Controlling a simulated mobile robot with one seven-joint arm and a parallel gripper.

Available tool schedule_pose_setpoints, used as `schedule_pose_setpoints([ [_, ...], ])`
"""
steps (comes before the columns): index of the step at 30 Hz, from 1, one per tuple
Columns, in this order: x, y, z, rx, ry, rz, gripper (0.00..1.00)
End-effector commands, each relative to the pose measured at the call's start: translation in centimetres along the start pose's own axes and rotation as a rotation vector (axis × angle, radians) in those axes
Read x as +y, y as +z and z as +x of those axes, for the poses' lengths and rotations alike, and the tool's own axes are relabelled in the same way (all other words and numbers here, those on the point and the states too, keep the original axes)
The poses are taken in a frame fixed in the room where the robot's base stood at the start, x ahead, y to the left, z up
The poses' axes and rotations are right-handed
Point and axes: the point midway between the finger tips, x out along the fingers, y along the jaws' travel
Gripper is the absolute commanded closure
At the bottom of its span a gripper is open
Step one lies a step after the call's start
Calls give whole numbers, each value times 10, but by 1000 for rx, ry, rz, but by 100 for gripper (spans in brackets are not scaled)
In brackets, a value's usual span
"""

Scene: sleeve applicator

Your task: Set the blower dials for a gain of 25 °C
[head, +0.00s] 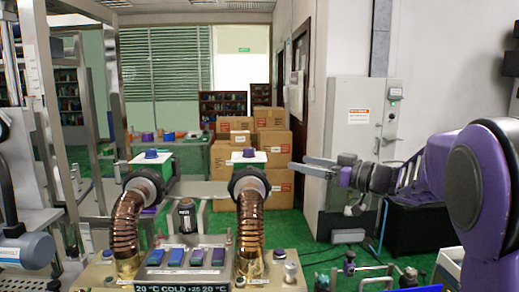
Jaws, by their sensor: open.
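Two copper-coloured hoses rise from a front panel (190,272) to dark round nozzles, the left hose (125,225) and the right hose (251,218). Several blue rocker-like pieces (197,257) sit in a row on the panel. A dark label at the bottom edge reads about "20 °C COLD +25 20 °C" and is partly cut off. My gripper (299,163) is open and empty, right of the right knob, pointing left.
A dark canister (186,217) stands between the hoses. A metal frame (55,120) rises on the left. Stacked cardboard boxes (272,150) and a grey cabinet (362,140) stand behind. Air around my gripper looks clear.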

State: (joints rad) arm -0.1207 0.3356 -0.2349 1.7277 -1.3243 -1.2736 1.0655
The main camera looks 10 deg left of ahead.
Motion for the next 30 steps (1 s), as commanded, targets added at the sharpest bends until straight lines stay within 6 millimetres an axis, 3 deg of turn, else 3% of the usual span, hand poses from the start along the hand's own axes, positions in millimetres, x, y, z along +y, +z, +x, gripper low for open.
schedule_pose_setpoints([
  [21, -1, 0, 143, 1, -1, -1, 29],
  [30, 0, 0, 168, 1, 2, -1, 29],
])
